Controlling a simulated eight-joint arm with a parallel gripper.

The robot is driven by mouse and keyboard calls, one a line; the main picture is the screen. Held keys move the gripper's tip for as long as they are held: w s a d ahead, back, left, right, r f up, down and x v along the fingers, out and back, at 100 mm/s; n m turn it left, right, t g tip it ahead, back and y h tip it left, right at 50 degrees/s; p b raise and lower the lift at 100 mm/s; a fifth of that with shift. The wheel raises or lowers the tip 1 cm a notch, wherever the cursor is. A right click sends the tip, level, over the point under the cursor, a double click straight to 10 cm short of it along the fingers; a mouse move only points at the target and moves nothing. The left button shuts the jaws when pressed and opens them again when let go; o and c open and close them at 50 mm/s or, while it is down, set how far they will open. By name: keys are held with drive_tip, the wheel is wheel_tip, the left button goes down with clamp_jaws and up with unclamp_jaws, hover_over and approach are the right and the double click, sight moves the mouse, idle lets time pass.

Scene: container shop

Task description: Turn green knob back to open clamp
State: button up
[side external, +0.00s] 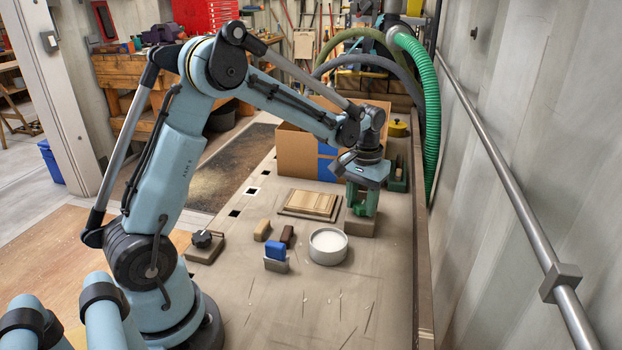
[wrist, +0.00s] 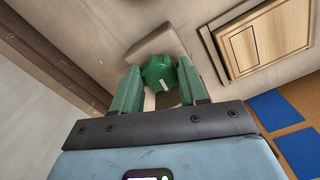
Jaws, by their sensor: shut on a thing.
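The green knob (wrist: 160,74) sits between the two green fingers of my gripper (wrist: 162,80) in the wrist view. My gripper is shut on it. A pale mark shows on the knob's face. In the side view my gripper (side external: 362,208) points down over a tan block (side external: 361,227), and the knob is hidden there by the fingers. The block's corner also shows behind the knob in the wrist view (wrist: 163,42). I cannot tell the clamp's jaws apart or whether they are open.
A wooden panel (side external: 310,204) lies left of my gripper, with a white round tub (side external: 328,246) in front. A black knob on a block (side external: 203,240), small blocks and a blue-topped piece (side external: 275,250) stand nearer. A cardboard box (side external: 297,152) is behind. The front bench is clear.

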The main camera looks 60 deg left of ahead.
sight(361, 205)
drive_tip(key=shift+n, duration=0.8)
drive_tip(key=o, duration=1)
drive_tip(key=shift+o, duration=0.2)
wheel_tip(361, 205, up, 12)
drive_tip(key=shift+r, duration=0.1)
drive_tip(key=s+d+f+m+t, duration=0.1)
drive_tip(key=s+d+m+t, duration=0.2)
drive_tip(key=s, duration=0.4)
drive_tip(key=s+d+f+m+t, duration=0.2)
drive_tip(key=s+d+m+t, duration=0.1)
drive_tip(key=s+d, duration=0.3)
drive_tip(key=shift+s+f+t, duration=0.25)
drive_tip(key=shift+s+t, duration=0.35)
drive_tip(key=shift+s, duration=0.45)
